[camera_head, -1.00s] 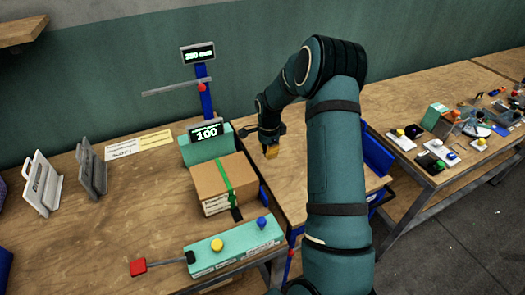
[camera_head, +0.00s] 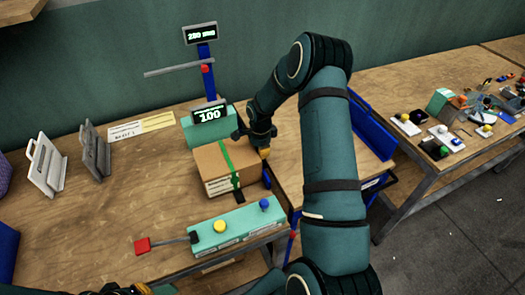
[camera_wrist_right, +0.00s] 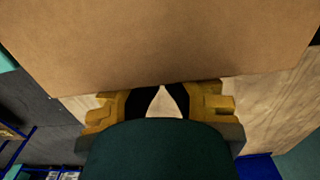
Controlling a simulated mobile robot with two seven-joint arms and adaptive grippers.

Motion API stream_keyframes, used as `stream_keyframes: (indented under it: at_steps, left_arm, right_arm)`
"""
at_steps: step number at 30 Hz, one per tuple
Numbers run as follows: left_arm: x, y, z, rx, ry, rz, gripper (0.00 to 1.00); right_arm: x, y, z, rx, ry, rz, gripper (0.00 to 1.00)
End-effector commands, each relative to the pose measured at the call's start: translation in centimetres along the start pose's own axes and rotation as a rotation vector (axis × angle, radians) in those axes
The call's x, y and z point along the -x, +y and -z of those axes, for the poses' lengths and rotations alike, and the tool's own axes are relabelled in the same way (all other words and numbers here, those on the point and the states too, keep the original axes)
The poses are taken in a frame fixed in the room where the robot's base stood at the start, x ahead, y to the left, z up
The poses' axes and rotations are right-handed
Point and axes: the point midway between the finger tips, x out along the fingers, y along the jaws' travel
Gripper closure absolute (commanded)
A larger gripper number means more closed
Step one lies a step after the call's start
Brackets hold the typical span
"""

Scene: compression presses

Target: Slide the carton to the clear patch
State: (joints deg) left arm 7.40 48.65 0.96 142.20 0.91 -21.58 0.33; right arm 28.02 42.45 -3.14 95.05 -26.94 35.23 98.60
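The brown carton (camera_head: 211,170) with a green strap sits on the wooden bench in front of the teal unit whose display reads 100. My right gripper (camera_head: 265,153) is at the carton's right side, close against it; contact cannot be told. In the right wrist view the carton's broad face (camera_wrist_right: 165,40) fills the top. My left gripper (camera_head: 128,289) shows only in part at the bottom left edge. No marked clear patch stands out; bare wood (camera_head: 150,178) lies left of the carton.
A teal control box (camera_head: 235,229) with yellow and blue knobs and a red-ended lever stands in front of the carton. Two upright plates (camera_head: 95,152) and flat labels (camera_head: 140,126) are at the left and back. A blue bin (camera_head: 371,130) and a cluttered bench lie right.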

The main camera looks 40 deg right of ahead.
Motion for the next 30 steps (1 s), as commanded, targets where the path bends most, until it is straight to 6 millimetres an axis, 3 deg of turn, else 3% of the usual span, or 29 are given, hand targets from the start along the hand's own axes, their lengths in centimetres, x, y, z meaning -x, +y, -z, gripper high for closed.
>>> stream_keyframes:
  at_steps: [5,8,20,30]
  left_arm:
    - [-0.1,0.0,0.0,0.000,0.000,0.000,1.00]
    - [-0.5,-0.2,-0.1,-0.001,-0.001,0.000,1.00]
    - [-2.2,-0.8,-0.9,-0.005,-0.016,-0.001,1.00]
    - [-2.7,-1.0,-1.2,-0.007,-0.023,-0.001,1.00]
  right_arm:
    - [0.0,0.0,-0.3,0.001,-0.001,0.000,1.00]
    - [-0.1,-0.1,-1.4,0.004,-0.001,0.001,1.00]
    - [-0.1,0.0,-9.3,0.007,-0.001,0.000,1.00]
    - [0.0,0.0,-17.1,0.007,0.000,0.000,1.00]
